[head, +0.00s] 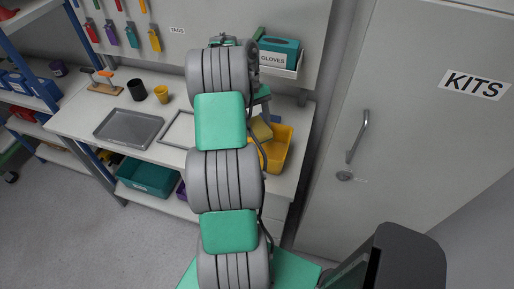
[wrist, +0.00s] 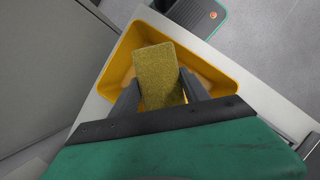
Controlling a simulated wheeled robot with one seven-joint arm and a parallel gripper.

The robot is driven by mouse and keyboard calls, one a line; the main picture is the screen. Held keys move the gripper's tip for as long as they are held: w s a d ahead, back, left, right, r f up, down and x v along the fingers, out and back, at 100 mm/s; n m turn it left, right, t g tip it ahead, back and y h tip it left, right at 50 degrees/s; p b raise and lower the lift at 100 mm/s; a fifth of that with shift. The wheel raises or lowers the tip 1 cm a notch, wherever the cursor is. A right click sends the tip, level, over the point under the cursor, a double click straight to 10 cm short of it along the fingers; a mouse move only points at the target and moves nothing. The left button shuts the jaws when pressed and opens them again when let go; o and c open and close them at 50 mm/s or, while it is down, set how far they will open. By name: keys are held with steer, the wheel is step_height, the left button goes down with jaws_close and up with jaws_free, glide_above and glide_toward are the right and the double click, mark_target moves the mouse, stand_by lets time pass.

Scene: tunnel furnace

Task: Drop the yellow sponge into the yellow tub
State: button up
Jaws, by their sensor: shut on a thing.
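The yellow sponge (wrist: 159,76) is a flat block held between the two fingers of my gripper (wrist: 158,92). In the wrist view it is over the opening of the yellow tub (wrist: 112,72), and the tub's rim shows around it. I cannot tell how high the sponge is above the tub floor. In the head view the sponge (head: 261,129) shows at the tub (head: 285,149), just right of my arm. My arm hides the tub's left part there, and the gripper fingers are mostly hidden.
The tub stands on a white workbench (head: 78,121) beside a grey KITS cabinet (head: 420,110). A grey tray (head: 129,128), a black cup (head: 137,90) and a yellow cup (head: 161,94) are left of my arm. A GLOVES box (head: 279,52) is mounted behind. A teal bin (head: 147,176) sits below.

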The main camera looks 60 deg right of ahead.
step_height(320, 180, down, 4)
steer(key=b, duration=0.4)
steer(key=shift+f+b, duration=0.15)
steer(key=shift+b, duration=0.15)
steer(key=o, duration=1.3)
steer(key=shift+r, duration=0.25)
